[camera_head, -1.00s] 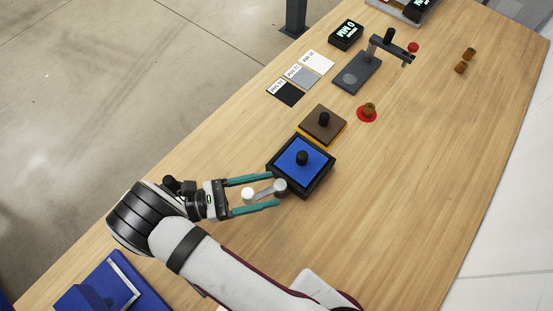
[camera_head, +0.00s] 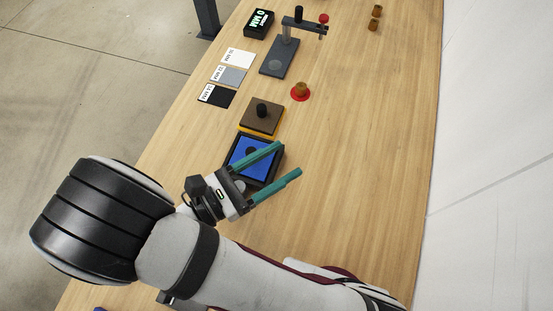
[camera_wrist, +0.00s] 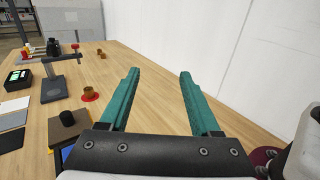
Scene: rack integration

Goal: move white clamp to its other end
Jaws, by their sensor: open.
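My gripper (camera_head: 288,159) has its two teal fingers spread with nothing between them; it shows in the wrist view too (camera_wrist: 157,78). In the head view it hangs over the right part of a black tray with a blue plate (camera_head: 247,153), one finger crossing the plate.
A brown plate with a black knob (camera_head: 262,116) lies behind the blue one. A brass piece on a red disc (camera_head: 300,91), a dark stand (camera_head: 279,55), a display box (camera_head: 259,23) and swatch cards (camera_head: 228,76) lie farther back.

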